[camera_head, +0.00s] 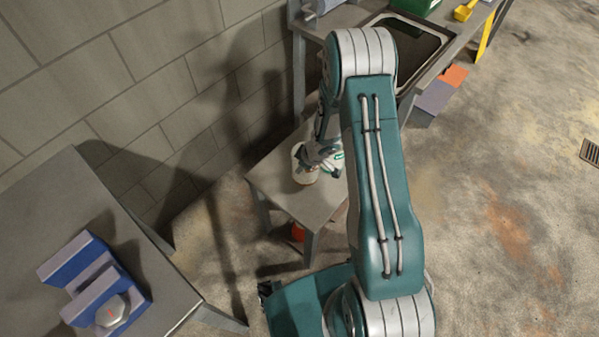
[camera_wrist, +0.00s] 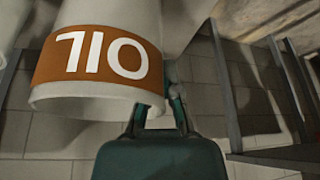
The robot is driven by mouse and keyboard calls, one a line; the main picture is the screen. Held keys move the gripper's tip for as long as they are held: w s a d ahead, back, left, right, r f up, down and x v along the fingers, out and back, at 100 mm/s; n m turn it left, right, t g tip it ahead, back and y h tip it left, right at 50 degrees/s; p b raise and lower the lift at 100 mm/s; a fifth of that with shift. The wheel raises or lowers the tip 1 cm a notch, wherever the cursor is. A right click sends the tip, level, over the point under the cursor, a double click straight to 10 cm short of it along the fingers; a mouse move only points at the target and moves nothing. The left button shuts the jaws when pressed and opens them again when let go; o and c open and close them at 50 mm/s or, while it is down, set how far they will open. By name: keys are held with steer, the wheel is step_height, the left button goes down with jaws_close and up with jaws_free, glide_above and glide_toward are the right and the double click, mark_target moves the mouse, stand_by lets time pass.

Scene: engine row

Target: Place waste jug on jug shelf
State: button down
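A white jug with an orange-brown band (camera_wrist: 98,58) fills the upper left of the wrist view; its white "OIL" lettering appears upside down there. In the head view a pale, rounded container (camera_head: 304,166), which looks like this jug, is at a small grey table (camera_head: 268,176), partly hidden by my arm. I cannot tell whether it rests on the table or is held above it. My gripper (camera_wrist: 172,100) is right beside the jug, its teal body below. Its fingertips are hidden, so its grip is unclear. No shelf is clearly identifiable.
A grey table (camera_head: 120,215) with a blue and grey block-shaped item (camera_head: 92,280) stands at left. A longer bench with a dark tray (camera_head: 425,48), a green box (camera_head: 415,5) and a yellow item (camera_head: 464,11) is at the back. Open floor lies right.

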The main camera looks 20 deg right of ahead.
mark_target(297, 176)
steer(key=shift+w+f, duration=0.15)
steer(key=shift+f, duration=0.75)
steer(key=shift+w+f, duration=0.1)
steer(key=shift+f, duration=0.8)
steer(key=c, duration=0.8)
jaws_free()
steer(key=shift+r, duration=0.1)
